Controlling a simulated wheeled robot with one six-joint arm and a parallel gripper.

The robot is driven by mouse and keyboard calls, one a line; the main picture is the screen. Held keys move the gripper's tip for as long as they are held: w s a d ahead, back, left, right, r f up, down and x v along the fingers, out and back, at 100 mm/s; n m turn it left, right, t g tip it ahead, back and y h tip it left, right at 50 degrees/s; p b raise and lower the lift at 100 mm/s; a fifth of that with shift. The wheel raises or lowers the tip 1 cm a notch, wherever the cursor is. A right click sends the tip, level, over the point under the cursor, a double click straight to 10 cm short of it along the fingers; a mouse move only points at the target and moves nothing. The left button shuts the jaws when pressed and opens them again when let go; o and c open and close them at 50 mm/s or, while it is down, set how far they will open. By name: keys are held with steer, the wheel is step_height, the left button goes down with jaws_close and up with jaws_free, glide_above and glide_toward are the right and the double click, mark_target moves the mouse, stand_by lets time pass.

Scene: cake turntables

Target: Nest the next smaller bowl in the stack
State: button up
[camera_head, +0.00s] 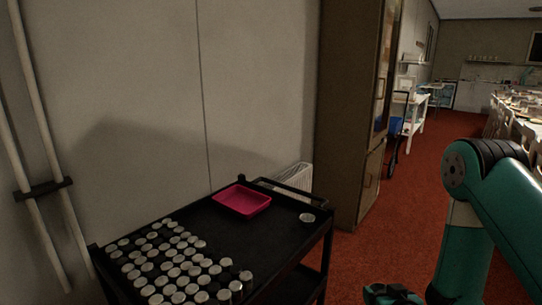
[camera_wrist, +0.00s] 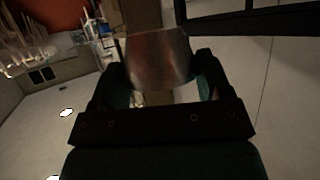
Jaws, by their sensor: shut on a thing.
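In the wrist view my gripper (camera_wrist: 158,70) is shut on a shiny, brownish metallic piece with a curved wall (camera_wrist: 160,55), which looks like a bowl. A finger presses on each side of it; its inside and base are hidden. No stack of bowls can be made out.
A black cart (camera_head: 270,240) stands against the grey wall. It bears a pink tray (camera_head: 242,200) and several rows of silver-lidded jars (camera_head: 175,265). The cart top right of the jars is mostly bare. A tall cabinet (camera_head: 350,110) stands behind; open red carpet (camera_head: 420,190) lies to the right.

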steer(key=r+p, duration=0.1)
steer(key=r, duration=0.1)
steer(key=d+r+p, duration=0.1)
steer(key=r+p, duration=0.1)
steer(key=r, duration=0.1)
steer(key=d+r+p, duration=0.1)
steer(key=r+p, duration=0.1)
steer(key=r, duration=0.1)
steer(key=shift+w+d, duration=0.2)
steer(key=shift+d, duration=0.05)
